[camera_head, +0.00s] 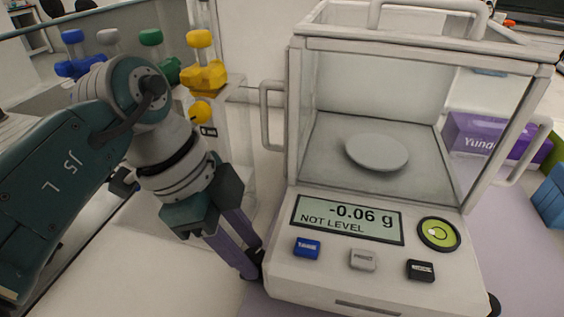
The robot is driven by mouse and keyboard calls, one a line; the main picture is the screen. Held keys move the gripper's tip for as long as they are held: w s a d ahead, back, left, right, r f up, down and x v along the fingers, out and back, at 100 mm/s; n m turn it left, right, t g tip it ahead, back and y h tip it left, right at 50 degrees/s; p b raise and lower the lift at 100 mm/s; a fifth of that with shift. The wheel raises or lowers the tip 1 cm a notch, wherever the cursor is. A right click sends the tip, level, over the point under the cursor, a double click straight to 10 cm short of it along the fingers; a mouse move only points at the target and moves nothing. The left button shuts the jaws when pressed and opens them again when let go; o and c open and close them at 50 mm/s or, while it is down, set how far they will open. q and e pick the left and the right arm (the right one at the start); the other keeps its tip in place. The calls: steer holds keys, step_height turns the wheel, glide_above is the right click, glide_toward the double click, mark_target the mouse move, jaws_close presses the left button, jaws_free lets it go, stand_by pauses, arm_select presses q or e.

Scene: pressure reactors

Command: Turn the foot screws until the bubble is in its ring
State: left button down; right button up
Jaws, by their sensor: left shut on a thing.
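A white laboratory balance (375,275) with a glass draft shield stands in the middle. Its display (347,219) reads -0.06 g and NOT LEVEL. The round green bubble level (438,234) is at the front right of the panel. Its small pale bubble lies left of the vial's middle; its exact place against the ring is too small to tell. My left gripper (254,266) reaches down to the balance's front left corner and is shut on the left foot screw, mostly hidden by the fingers. The dark right foot screw (494,304) shows at the front right corner. My right gripper is out of view.
The weighing pan (377,152) is bare behind the glass. Door handles stick out at both sides. Valves with coloured knobs (203,75) stand behind my left arm. A purple box (485,136) and a blue object (553,196) are at the right. The table at front left is clear.

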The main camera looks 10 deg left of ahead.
arm_select(q)
steer(key=shift+a+r+m, duration=0.1)
steer(key=shift+m, duration=0.4)
steer(key=shift+w+m+g, duration=0.1)
steer(key=shift+m+g, duration=0.5)
steer(key=shift+m, duration=0.4)
steer(key=c, duration=0.5)
jaws_free()
